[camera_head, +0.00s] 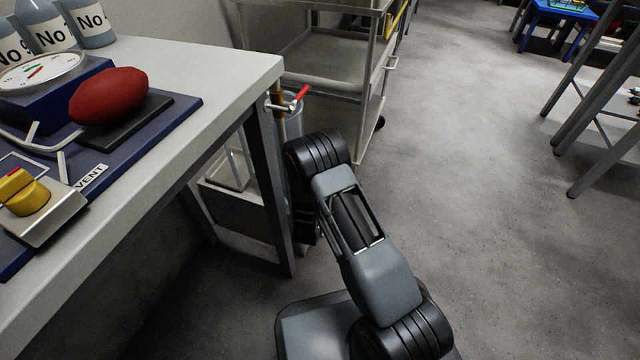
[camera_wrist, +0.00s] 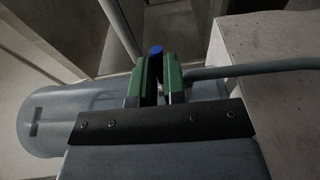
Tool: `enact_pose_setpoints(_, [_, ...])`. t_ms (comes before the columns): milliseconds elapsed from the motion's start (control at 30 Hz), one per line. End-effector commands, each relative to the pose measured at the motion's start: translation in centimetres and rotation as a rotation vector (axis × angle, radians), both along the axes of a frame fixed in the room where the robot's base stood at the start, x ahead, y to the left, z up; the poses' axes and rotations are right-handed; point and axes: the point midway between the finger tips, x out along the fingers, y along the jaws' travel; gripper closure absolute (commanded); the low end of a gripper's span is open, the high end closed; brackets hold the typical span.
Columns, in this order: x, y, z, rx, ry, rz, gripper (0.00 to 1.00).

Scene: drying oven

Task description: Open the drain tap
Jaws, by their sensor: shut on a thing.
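My gripper (camera_wrist: 158,76) shows in the wrist view, its two green fingers close together around a small part with a blue end (camera_wrist: 155,50). This blue-ended part looks like a tap handle; most of it is hidden between the fingers. A grey pipe (camera_wrist: 250,68) runs right from beside the fingers. In the head view, my arm reaches down beside the bench, and my gripper is hidden behind it. A brass tap with a red lever (camera_head: 300,93) sits at the bench's right corner, above my arm, apart from it.
The white bench (camera_head: 215,75) and its dark leg (camera_head: 268,190) stand just left of my arm. A clear container (camera_head: 235,160) stands below the bench. A metal trolley (camera_head: 335,60) is behind. The grey floor to the right (camera_head: 480,200) is free.

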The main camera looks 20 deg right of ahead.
Motion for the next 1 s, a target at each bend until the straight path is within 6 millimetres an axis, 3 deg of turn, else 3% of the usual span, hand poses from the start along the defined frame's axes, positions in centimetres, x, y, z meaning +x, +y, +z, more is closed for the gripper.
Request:
enact_pose_setpoints(667, [-0.06,0.20,-0.02,0.001,0.000,-0.056,1.00])
enact_pose_setpoints(700, [-0.06,0.20,-0.02,0.001,0.000,-0.056,0.88])
enact_pose_setpoints(1000, [-0.09,0.14,0.00,0.001,0.000,-0.057,0.63])
